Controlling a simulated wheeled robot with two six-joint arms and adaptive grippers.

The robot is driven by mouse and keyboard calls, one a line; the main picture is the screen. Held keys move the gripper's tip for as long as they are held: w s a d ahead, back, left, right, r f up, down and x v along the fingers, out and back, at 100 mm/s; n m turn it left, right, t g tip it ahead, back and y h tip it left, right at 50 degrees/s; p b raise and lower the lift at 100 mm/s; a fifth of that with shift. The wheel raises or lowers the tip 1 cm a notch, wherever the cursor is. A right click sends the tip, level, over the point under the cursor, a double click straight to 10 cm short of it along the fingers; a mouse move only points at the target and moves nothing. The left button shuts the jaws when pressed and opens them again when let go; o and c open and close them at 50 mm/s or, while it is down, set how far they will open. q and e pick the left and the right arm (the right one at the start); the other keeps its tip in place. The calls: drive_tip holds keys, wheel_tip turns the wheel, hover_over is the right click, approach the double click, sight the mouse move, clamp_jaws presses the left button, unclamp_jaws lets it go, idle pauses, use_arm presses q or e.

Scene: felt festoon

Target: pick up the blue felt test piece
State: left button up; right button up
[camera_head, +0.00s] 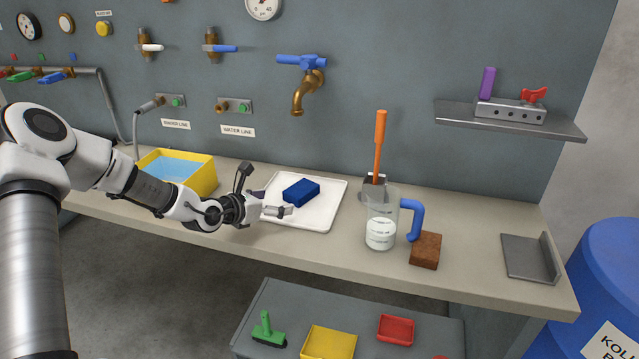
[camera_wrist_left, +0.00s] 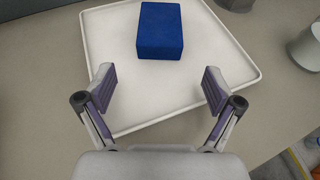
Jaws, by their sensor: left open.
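The blue felt test piece (camera_head: 301,192) is a dark blue block lying on a white tray (camera_head: 318,217) on the bench. In the left wrist view the blue felt test piece (camera_wrist_left: 160,30) lies ahead of the fingers, near the top of the picture. My left gripper (camera_head: 276,203) is at the tray's left edge, beside the block and apart from it. In the left wrist view my left gripper (camera_wrist_left: 160,88) is open with its purple-padded fingers wide apart and nothing between them. My right gripper is not in view.
A yellow basin (camera_head: 205,180) of blue water stands left of the tray. Right of it are a clear jug (camera_head: 381,215) with a blue handle, a brown block (camera_head: 425,250) and a metal plate (camera_head: 527,258). A brass tap (camera_head: 299,95) hangs above.

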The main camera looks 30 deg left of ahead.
sight(290, 197)
use_arm(q)
drive_tip(key=shift+w+f, duration=0.2)
drive_tip(key=shift+w, duration=0.3)
drive_tip(key=shift+w+d+f+b, duration=0.1)
drive_tip(key=shift+w+d+b, duration=0.05)
drive_tip(key=shift+w+b, duration=0.35)
drive_tip(key=x, duration=0.5)
drive_tip(key=shift+w, duration=0.25)
drive_tip(key=shift+s, duration=0.15)
drive_tip(key=c, duration=1.2)
drive_tip(key=shift+c, duration=0.2)
drive_tip(key=shift+r, duration=0.25)
